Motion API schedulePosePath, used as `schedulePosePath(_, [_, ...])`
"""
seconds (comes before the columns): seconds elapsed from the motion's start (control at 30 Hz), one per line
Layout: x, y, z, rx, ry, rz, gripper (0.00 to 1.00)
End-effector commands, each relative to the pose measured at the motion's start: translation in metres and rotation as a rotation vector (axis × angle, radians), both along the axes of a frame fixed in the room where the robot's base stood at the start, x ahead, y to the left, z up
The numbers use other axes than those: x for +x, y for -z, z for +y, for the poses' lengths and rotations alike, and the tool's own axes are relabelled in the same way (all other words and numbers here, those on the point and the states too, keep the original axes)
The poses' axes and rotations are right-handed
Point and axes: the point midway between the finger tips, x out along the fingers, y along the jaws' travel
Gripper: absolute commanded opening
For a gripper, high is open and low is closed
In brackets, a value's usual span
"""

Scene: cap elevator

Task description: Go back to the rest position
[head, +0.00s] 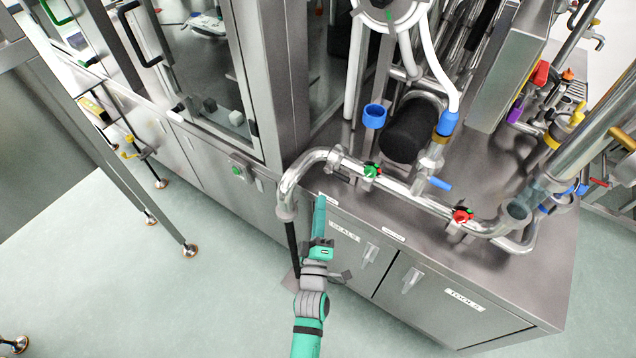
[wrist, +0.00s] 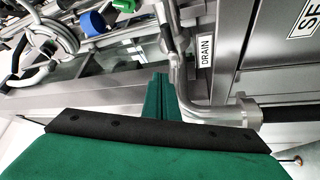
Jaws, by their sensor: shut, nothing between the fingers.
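My gripper (head: 319,205) is at the end of my green arm in the lower middle of the head view. It is in front of the steel cabinet, close to the bent steel pipe. In the wrist view my gripper's green fingers (wrist: 160,92) are together with nothing between them. They point toward the cabinet, just left of the pipe. Whether they touch the pipe I cannot tell.
A steel pipe (head: 300,170) bends down by the cabinet's left corner, with green (head: 371,170) and red (head: 462,215) valves along it. A blue cap-like piece (head: 375,116) is on the cabinet top. Cabinet doors (head: 408,290) are at right.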

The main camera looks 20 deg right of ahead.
Motion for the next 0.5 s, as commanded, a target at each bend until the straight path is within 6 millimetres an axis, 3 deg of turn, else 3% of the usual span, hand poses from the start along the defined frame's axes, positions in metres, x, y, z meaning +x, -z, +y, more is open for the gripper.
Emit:
schedulePosePath(0.3, [-0.003, 0.002, 0.005, 0.011, -0.006, -0.001, 0.0])
schedulePosePath(0.37, [-0.008, 0.004, 0.012, 0.038, -0.016, -0.004, 0.0])
schedulePosePath(0.5, [-0.036, 0.016, 0.046, 0.172, -0.065, -0.014, 0.0])
